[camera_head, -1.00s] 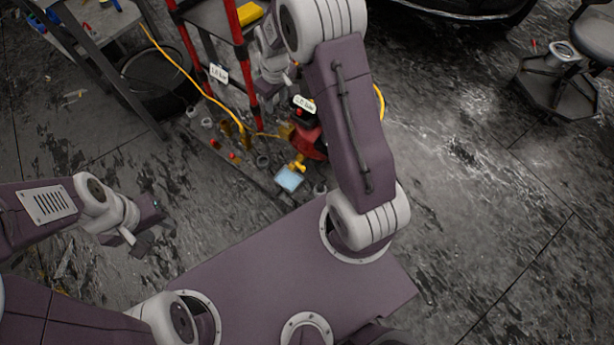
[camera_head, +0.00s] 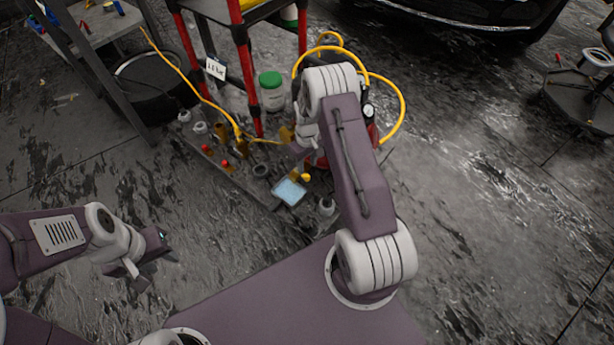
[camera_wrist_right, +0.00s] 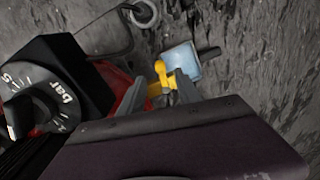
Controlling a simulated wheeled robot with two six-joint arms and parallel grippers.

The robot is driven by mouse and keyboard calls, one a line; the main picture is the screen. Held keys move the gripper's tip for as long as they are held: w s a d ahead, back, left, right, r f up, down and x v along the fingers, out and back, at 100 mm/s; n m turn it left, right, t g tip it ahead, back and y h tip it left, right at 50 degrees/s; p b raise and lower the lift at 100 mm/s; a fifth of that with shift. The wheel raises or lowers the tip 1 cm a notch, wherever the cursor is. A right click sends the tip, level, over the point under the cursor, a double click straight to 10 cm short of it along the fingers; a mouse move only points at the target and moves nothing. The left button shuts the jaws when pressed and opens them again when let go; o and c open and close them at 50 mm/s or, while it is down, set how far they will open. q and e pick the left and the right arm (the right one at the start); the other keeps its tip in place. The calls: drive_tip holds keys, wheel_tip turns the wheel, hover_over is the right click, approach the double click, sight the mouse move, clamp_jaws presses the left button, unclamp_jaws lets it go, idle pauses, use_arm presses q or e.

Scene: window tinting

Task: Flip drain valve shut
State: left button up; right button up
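The yellow drain valve (camera_wrist_right: 161,76) shows in the right wrist view at the bottom of the red compressor tank (camera_wrist_right: 125,82). My right gripper (camera_wrist_right: 158,93) is open, with one grey finger on each side of the yellow valve; contact cannot be told. In the head view the valve (camera_head: 305,177) is a small yellow spot beside the blue-topped tray (camera_head: 289,192). My right arm hides most of the tank and the right gripper there. My left gripper (camera_head: 155,255) hangs over bare floor, away from the valve, and looks open and empty.
A black regulator dial marked "bar" (camera_wrist_right: 45,95) sits close left in the wrist view. A yellow hose (camera_head: 400,95) loops around the compressor. A red-posted rack (camera_head: 245,70), a green-lidded jar (camera_head: 272,92) and several small fittings stand nearby.

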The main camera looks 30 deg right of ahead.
sight(308, 175)
wheel_tip(308, 175, down, 6)
drive_tip(key=b, duration=0.3)
drive_tip(key=shift+f, duration=0.1)
use_arm(q)
wheel_tip(308, 175, down, 4)
drive_tip(key=shift+f, duration=0.1)
use_arm(e)
clamp_jaws()
drive_tip(key=shift+d+r+n+p, duration=0.2)
drive_tip(key=shift+r+n+p, duration=0.25)
drive_tip(key=shift+p, duration=0.4)
drive_tip(key=shift+w+d+n+p, duration=0.15)
drive_tip(key=shift+d+n+p, duration=0.1)
drive_tip(key=shift+n+p, duration=0.2)
use_arm(q)
wheel_tip(308, 175, up, 2)
drive_tip(key=shift+r, duration=0.25)
use_arm(e)
drive_tip(key=shift+d+f+n, duration=0.15)
drive_tip(key=shift+f+n, duration=0.15)
drive_tip(key=shift+n, duration=0.1)
drive_tip(key=shift+w, duration=0.1)
